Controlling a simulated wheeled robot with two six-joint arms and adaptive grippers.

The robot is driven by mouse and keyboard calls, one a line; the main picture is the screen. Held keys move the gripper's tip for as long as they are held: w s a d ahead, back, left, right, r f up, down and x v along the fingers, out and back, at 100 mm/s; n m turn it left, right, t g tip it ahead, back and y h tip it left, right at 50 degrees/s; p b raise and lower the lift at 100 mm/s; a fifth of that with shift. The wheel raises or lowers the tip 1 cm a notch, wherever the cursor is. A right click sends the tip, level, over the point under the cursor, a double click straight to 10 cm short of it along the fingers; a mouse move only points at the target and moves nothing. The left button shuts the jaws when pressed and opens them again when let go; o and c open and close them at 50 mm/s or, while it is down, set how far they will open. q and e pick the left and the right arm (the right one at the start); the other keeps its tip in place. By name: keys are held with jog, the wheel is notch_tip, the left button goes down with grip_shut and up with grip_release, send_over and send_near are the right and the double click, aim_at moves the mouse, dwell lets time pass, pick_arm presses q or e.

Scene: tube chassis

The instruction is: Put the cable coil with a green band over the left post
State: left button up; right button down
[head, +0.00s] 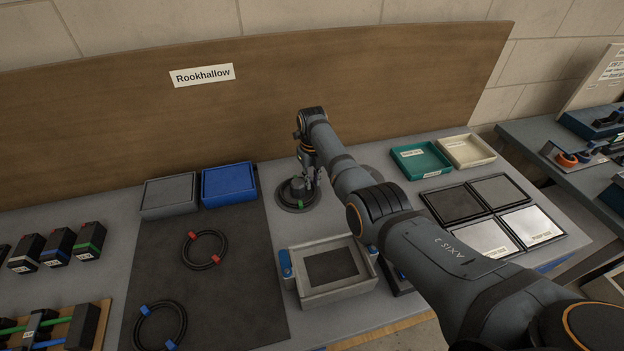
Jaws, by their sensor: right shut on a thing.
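The cable coil with a green band (283,204) is a dark ring low around the left post (297,187), a short dark grey post on a round base. The green band faces the front. My right gripper (312,181) points down at the right side of the post and is shut on the coil's edge. The fingertips are small and partly merge with the dark coil. I cannot tell whether the coil rests fully on the base. A round grey part (373,173), perhaps another post's base, shows behind my right arm. My left gripper is out of view.
Coils with red bands (222,237) and blue bands (184,320) lie on the dark mat (240,310). A grey frame box (292,252) stands in front of the post. Grey (169,194) and blue (229,184) bins are at left, green (420,158) and cream (465,150) trays at right.

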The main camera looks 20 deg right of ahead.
jog(key=shift+f, duration=0.1)
jog(key=c, duration=1.5)
grip_release()
jog(key=shift+c, duration=0.2)
notch_tip(320, 180, up, 5)
jog(key=p, duration=0.5)
notch_tip(320, 180, up, 6)
jog(key=p, duration=0.6)
